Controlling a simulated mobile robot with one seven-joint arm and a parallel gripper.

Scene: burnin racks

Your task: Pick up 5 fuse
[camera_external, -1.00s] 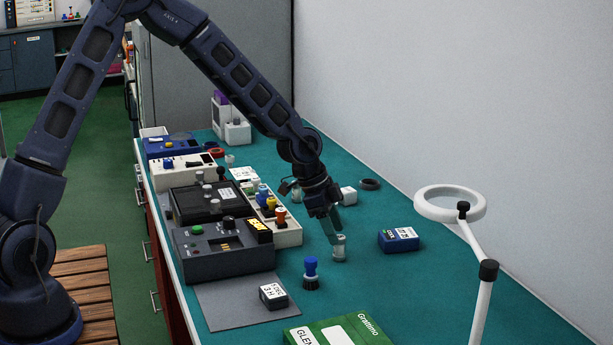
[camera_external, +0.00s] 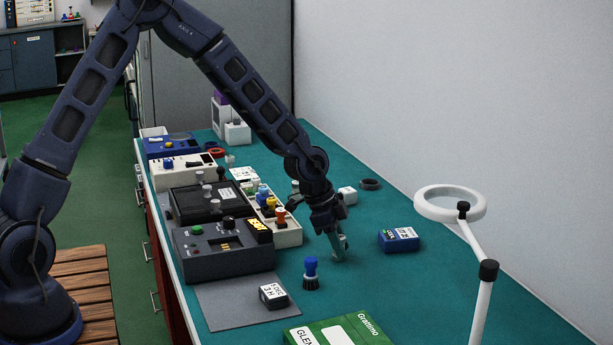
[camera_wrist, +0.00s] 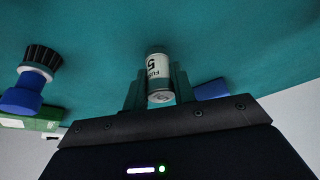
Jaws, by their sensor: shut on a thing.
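The 5 fuse (camera_wrist: 158,68) is a small white cylinder with a silver end and dark lettering, reading "FUSE" and "5" in the wrist view. My gripper (camera_wrist: 157,92) is shut on it, with one finger on each side. In the external view my gripper (camera_external: 339,250) is low at the bench top, pointing down, and its fingers mostly hide the fuse. I cannot tell whether the fuse still touches the bench.
A blue-topped black knob part (camera_external: 311,273) stands to the left of my gripper. A blue box (camera_external: 398,240) lies to the right. Grey and white instruments (camera_external: 222,255) line the left side. A ring lamp (camera_external: 450,203) stands at the right.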

